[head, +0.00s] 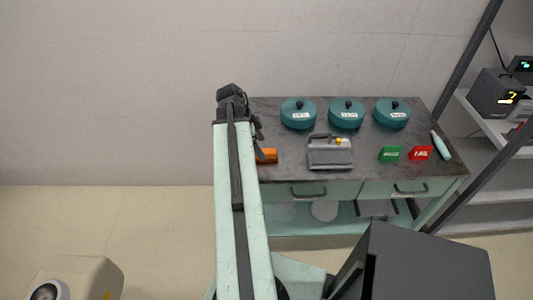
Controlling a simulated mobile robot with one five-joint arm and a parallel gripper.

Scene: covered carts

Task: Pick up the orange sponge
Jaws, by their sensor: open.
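An orange block (267,156), which looks like the orange sponge, lies at the left front of the dark tabletop (375,165). Its left part is hidden behind my arm. My gripper (260,150) is a small dark shape at the right of my arm's end, just above and beside the orange block in the picture. It is open and holds nothing that I can see. Whether it touches the block cannot be told from this view.
Three lidded teal pots (346,114) stand along the back. A grey case (330,152) stands right of the orange block. A green block (390,154), a red block (420,153) and a pale bottle (440,145) lie at the right. A shelf (485,125) stands beyond.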

